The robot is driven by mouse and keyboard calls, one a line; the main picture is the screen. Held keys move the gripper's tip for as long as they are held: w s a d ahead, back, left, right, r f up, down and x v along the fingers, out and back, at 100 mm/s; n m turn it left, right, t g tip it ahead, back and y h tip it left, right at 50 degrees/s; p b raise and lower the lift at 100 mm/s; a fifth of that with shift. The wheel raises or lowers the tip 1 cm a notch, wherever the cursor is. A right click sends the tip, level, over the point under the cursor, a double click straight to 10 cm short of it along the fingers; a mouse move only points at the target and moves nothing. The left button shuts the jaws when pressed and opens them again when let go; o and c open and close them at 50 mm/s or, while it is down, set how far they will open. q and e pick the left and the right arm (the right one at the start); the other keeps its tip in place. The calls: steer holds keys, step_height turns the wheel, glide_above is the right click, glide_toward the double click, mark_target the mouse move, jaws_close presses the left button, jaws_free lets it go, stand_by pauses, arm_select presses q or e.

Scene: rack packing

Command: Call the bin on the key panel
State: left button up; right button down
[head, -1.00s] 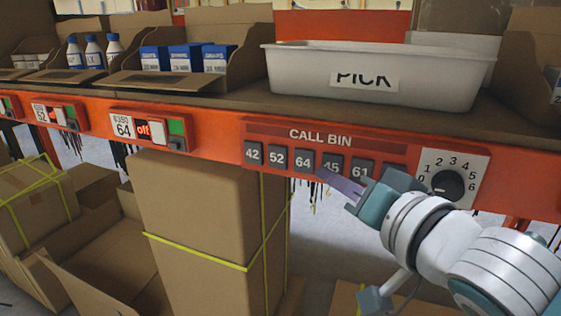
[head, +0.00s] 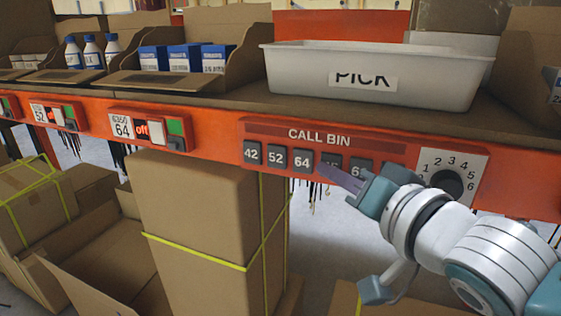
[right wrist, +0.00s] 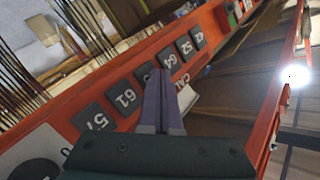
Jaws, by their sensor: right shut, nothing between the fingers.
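The CALL BIN key panel (head: 319,137) is on the front of the orange shelf beam, with a row of dark numbered keys. Keys 42 (head: 252,153), 52 (head: 277,156) and 64 (head: 303,161) show plainly; key 61 (head: 357,170) is partly covered. In the right wrist view, keys 61 (right wrist: 126,97) and 57 (right wrist: 97,117) show. My right gripper (head: 325,172) is shut and empty, its purple fingertips at the key just right of 64 and hiding much of it. I cannot tell whether the tips touch the key. My left gripper is not in view.
A dial (head: 447,182) numbered up to 6 is right of the keys. A white PICK tote (head: 450,85) stands on the shelf above. Blue boxes (head: 184,60) and bottles are at left. A tall strapped carton (head: 205,210) stands below the beam.

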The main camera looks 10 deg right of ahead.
steer(key=shift+w+d, duration=0.15)
steer(key=shift+w, duration=0.05)
stand_by(0.6)
steer(key=shift+s+a+p, duration=0.4)
steer(key=shift+s+a, duration=0.1)
steer(key=shift+s, duration=0.2)
steer(key=s+a+p, duration=0.1)
steer(key=s, duration=0.1)
steer(key=s+a, duration=0.1)
steer(key=s, duration=0.1)
steer(key=shift+a+p, duration=0.35)
steer(key=shift+a, duration=0.05)
